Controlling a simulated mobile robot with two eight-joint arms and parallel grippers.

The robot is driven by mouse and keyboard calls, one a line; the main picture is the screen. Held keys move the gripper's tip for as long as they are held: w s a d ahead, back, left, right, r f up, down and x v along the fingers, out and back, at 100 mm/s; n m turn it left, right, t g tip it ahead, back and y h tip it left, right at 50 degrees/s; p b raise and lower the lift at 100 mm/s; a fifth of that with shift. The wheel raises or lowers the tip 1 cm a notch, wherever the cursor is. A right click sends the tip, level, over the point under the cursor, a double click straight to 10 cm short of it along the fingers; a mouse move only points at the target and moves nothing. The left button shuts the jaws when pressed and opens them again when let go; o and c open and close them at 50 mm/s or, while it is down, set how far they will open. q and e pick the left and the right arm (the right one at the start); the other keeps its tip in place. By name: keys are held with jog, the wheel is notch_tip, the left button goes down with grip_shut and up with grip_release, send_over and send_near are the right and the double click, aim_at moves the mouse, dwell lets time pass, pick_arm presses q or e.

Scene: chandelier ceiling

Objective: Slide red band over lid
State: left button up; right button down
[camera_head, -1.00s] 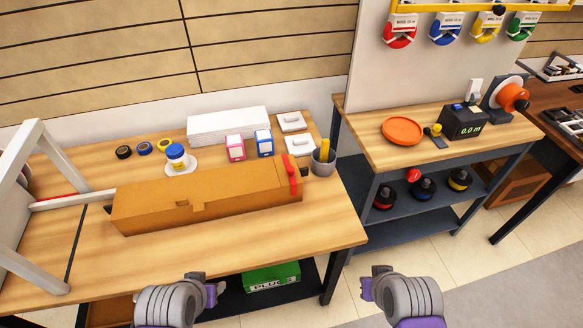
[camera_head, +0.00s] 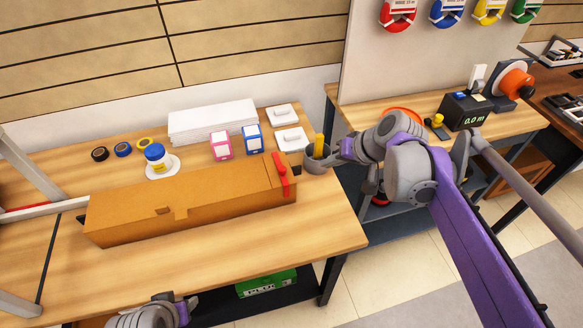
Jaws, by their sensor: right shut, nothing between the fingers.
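A long orange-brown cardboard box (camera_head: 140,208) with its lid closed lies on the left workbench. The red band (camera_head: 281,176) is at the box's right end, running over the lid near the edge and down the front. How it sits at the back is hidden. My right gripper (camera_head: 337,158) is shut and empty, right beside the grey cup and to the right of the band, apart from it. My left gripper (camera_head: 187,308) is low at the bottom edge, in front of the bench and partly cut off. Its fingers are too unclear to tell open from shut.
The grey cup (camera_head: 315,161) holds a yellow-handled thing. A blue-lidded jar (camera_head: 155,156), pink box (camera_head: 221,148), blue box (camera_head: 252,140) and white stack (camera_head: 213,120) stand behind the box. The bench front (camera_head: 240,245) is clear. My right arm partly hides the orange plate (camera_head: 404,114).

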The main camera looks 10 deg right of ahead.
jog(key=w+a+f, duration=0.4)
jog(key=f, duration=0.1)
jog(key=w+a+f, duration=0.2)
jog(key=f, duration=0.1)
jog(key=shift+w+a+b, duration=0.1)
jog(key=shift+a+b, duration=0.15)
jog(key=shift+b, duration=0.15)
jog(key=shift+w+a, duration=0.1)
jog(key=shift+a, duration=0.15)
send_near(262, 179)
jog(key=x, duration=0.4)
jog(key=shift+w+a+f, duration=0.2)
jog(key=shift+f, duration=0.1)
